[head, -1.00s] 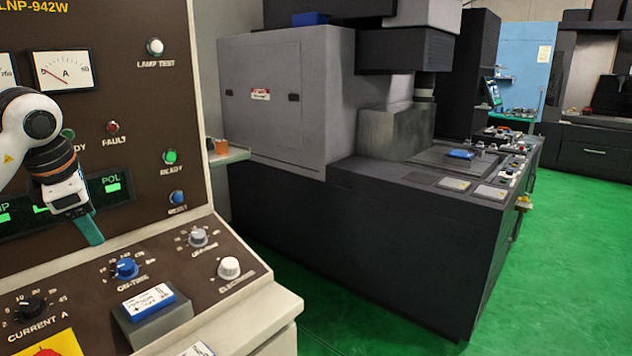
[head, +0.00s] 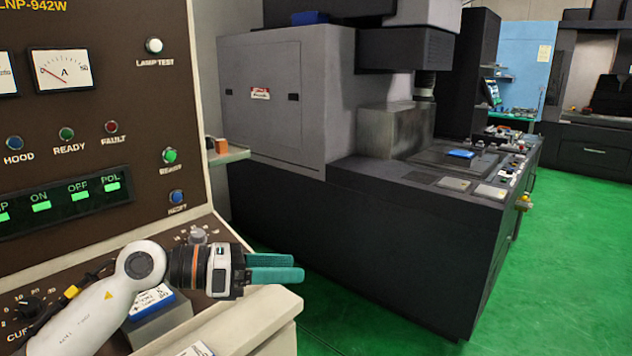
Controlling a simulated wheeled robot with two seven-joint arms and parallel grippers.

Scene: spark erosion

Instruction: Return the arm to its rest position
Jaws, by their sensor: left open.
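My left gripper (head: 299,268) is in the lower middle of the head view. Its two teal fingers point right and stand a little apart, open, with nothing seen between them. My left arm comes in from the lower left and passes over the sloped control panel (head: 205,224). It hides the on-time knob, the electrode knob and part of a blue-and-white box (head: 150,303) on a grey block. The gripper reaches past the panel's right edge. My right gripper is not in view.
The upright console face (head: 100,120) with meters, lamps and a green display stands at left. A large grey and black machine (head: 275,100) fills the middle, with a small blue item (head: 461,154) on its table. Green floor (head: 570,260) is clear at right.

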